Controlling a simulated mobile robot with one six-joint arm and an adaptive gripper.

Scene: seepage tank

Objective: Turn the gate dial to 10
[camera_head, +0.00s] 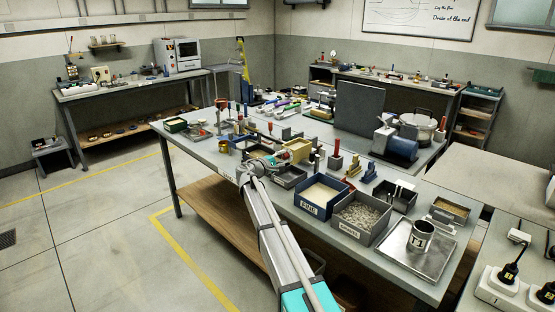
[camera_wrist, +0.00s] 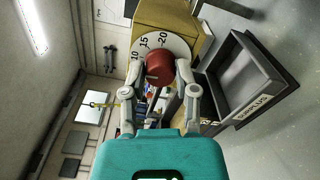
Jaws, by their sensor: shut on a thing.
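The gate dial's round white plate (camera_wrist: 172,42) shows in the wrist view, with 10, 15 and 20 readable along its edge. A red knob (camera_wrist: 160,66) sits in its middle. The plate is on the face of a tan box (camera_wrist: 178,15), which also shows in the head view (camera_head: 299,147). My gripper (camera_wrist: 160,88) has one finger on each side of the red knob and is shut on it. I cannot tell which number the knob points at. In the head view my gripper (camera_head: 262,163) reaches over the table's front edge to the box, and my arm partly hides the knob.
Small tools crowd the table to the left.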

